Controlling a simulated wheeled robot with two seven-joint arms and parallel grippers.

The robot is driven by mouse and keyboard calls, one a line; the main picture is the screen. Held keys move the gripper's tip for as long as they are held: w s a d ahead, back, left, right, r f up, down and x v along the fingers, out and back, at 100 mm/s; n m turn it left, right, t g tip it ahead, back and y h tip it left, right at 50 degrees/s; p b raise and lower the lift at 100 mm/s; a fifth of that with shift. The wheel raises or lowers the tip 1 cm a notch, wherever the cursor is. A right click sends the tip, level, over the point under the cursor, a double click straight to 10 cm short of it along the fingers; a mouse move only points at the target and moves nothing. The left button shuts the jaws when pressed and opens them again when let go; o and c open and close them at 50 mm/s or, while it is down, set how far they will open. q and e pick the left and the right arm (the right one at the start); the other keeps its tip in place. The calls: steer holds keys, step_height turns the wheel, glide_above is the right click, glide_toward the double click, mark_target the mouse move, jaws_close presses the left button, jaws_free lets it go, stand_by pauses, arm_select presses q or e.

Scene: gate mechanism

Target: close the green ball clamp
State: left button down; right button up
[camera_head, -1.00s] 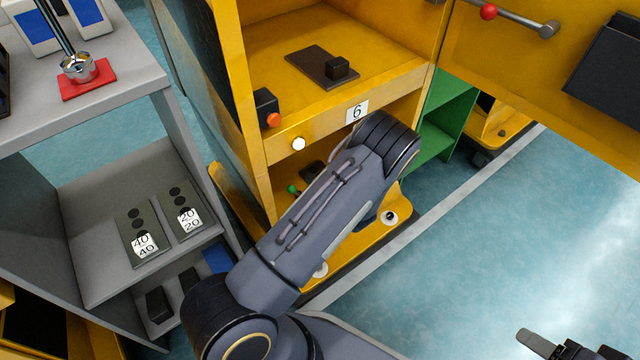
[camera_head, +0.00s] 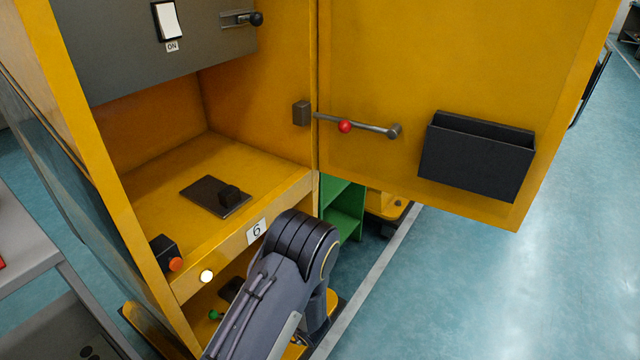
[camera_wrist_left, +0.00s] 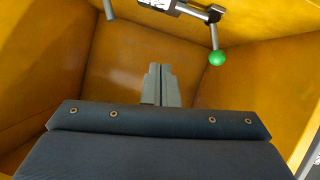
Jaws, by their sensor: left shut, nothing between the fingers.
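The green ball (camera_head: 214,314) of the clamp shows low in the yellow cabinet's lower compartment in the head view, close to my arm. In the left wrist view the green ball (camera_wrist_left: 217,58) hangs at the end of a grey lever at upper right, under a metal clamp body (camera_wrist_left: 160,5) cut by the top edge. My left gripper (camera_wrist_left: 159,70) is shut and empty, its fingertips left of the ball and apart from it in the picture. In the head view my left arm hides its gripper and part of the lower compartment. My right gripper is not in view.
The open yellow door (camera_head: 450,60) carries a red-ball rod (camera_head: 345,126) and a black pocket (camera_head: 475,160). An orange button (camera_head: 176,264) and white knob (camera_head: 207,276) sit near the cabinet's front ledge. A grey shelf (camera_head: 25,240) stands left. Yellow walls surround the left gripper.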

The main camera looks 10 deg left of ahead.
arm_select(q)
steer(key=w+d+r+m+t+h, duration=0.1)
steer(key=w+d+r+h, duration=0.1)
steer(key=r+h, duration=0.25)
steer(key=w+d+r+m+t+h, duration=0.1)
steer(key=w+d+r+h, duration=0.1)
steer(key=d+r+h, duration=0.3)
steer(key=s+r+m+h, duration=0.3)
steer(key=s+r+h, duration=0.2)
steer(key=r, duration=0.7)
steer(key=s+r+m+g, duration=0.1)
steer(key=s+r+m, duration=0.25)
steer(key=s, duration=0.95)
steer(key=s+r+m+g, duration=0.2)
steer(key=s+m, duration=0.3)
steer(key=s, duration=0.7)
step_height(320, 180, up, 29)
steer(key=p, duration=3)
steer(key=shift+a+r+h, duration=0.15)
steer(key=shift+a+h, duration=0.2)
steer(key=shift+w, duration=0.15)
